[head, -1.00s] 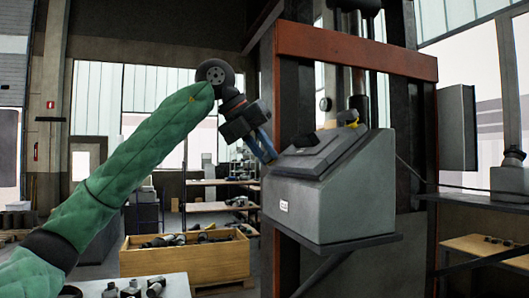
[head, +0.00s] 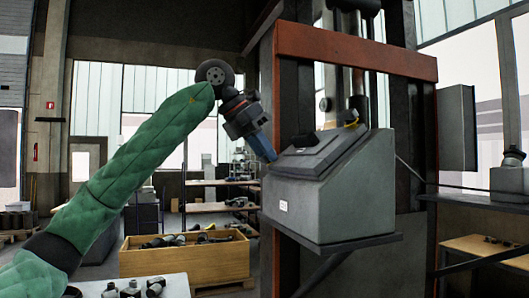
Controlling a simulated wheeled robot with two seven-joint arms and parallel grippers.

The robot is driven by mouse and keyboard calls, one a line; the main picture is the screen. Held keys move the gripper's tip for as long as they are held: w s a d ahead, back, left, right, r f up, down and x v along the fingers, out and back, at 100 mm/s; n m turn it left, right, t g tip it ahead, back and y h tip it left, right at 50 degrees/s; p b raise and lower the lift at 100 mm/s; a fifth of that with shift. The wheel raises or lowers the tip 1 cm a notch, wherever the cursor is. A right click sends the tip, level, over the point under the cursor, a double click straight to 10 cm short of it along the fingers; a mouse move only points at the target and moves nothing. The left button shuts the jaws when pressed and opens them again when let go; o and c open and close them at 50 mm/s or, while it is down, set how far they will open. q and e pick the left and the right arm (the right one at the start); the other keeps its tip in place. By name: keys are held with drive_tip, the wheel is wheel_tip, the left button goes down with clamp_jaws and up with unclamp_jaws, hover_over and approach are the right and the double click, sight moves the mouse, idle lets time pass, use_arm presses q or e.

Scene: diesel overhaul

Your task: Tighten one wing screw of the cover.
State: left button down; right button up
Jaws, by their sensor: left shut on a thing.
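The cover (head: 318,152) is a dark sloping plate on top of a grey metal box (head: 325,207). A black knob-like part (head: 305,140) and a small yellow-marked part (head: 350,125) stand along the cover's upper edge; they are too small to tell exactly. My left gripper (head: 270,156) reaches down to the cover's left corner. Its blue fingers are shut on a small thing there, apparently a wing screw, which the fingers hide. My right gripper is out of view.
The box sits on a dark shelf (head: 345,245) fixed to a red-framed press (head: 355,52). A wooden crate (head: 190,262) with several parts stands at lower left. A pale table (head: 178,287) with small dark parts is at the bottom. Open air surrounds my forearm.

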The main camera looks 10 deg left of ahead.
use_arm(q)
drive_tip(key=shift+m, duration=0.4)
drive_tip(key=shift+m, duration=1.1)
drive_tip(key=c, duration=1.3)
unclamp_jaws()
drive_tip(key=shift+o, duration=0.2)
drive_tip(key=p+v, duration=0.1)
drive_tip(key=v, duration=0.3)
drive_tip(key=shift+a+r, duration=0.1)
drive_tip(key=shift+r, duration=0.1)
